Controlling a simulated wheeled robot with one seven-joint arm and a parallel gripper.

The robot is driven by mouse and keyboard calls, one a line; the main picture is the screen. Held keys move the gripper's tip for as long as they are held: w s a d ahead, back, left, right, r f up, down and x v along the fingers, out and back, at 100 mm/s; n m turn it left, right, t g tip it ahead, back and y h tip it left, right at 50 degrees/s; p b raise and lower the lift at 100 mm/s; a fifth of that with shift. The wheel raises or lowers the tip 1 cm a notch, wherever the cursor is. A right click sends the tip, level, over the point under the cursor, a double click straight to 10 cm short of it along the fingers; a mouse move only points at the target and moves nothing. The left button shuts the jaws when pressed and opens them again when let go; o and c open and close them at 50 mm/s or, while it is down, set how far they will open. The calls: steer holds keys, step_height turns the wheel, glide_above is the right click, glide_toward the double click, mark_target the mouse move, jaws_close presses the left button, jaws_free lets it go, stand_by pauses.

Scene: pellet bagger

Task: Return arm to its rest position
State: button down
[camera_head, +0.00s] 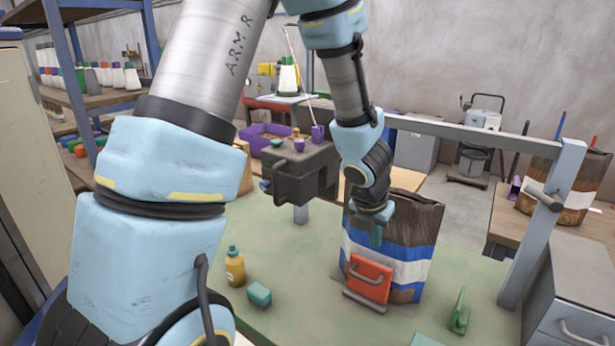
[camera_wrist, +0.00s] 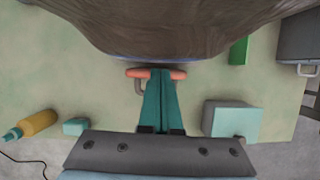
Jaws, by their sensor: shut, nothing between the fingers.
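My gripper (camera_head: 376,238) is in front of the upper part of a large paper bag (camera_head: 405,235) with blue and white bands, which stands on the green worktop. In the wrist view, its teal fingers (camera_wrist: 160,100) are together with nothing between them, and the bag (camera_wrist: 180,30) fills the top. A red block with a grey handle (camera_head: 368,280) stands at the bag's front, below my gripper. In the wrist view the red block (camera_wrist: 178,74) is partly hidden behind my fingers. My arm reaches across the head view from the lower left.
A yellow bottle (camera_head: 235,270) and a teal block (camera_head: 259,294) stand left of the bag. A green piece (camera_head: 460,312) is to its right. A grey metal frame (camera_head: 545,225) rises at the right, beside a grey drawer cabinet (camera_head: 580,300). A shelf (camera_head: 95,98) stands at the left.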

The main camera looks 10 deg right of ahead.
steer(key=s+a+r+m+y+b, duration=0.1)
steer(key=a+m+b, duration=0.1)
steer(key=a+m, duration=1.2)
steer(key=s+a+r+m+g+y+b, duration=0.1)
steer(key=a+m+y+b, duration=0.1)
steer(key=a+m, duration=1.2)
steer(key=shift+s+a+b, duration=0.25)
steer(key=shift+a+b, duration=0.35)
steer(key=shift+a, duration=0.2)
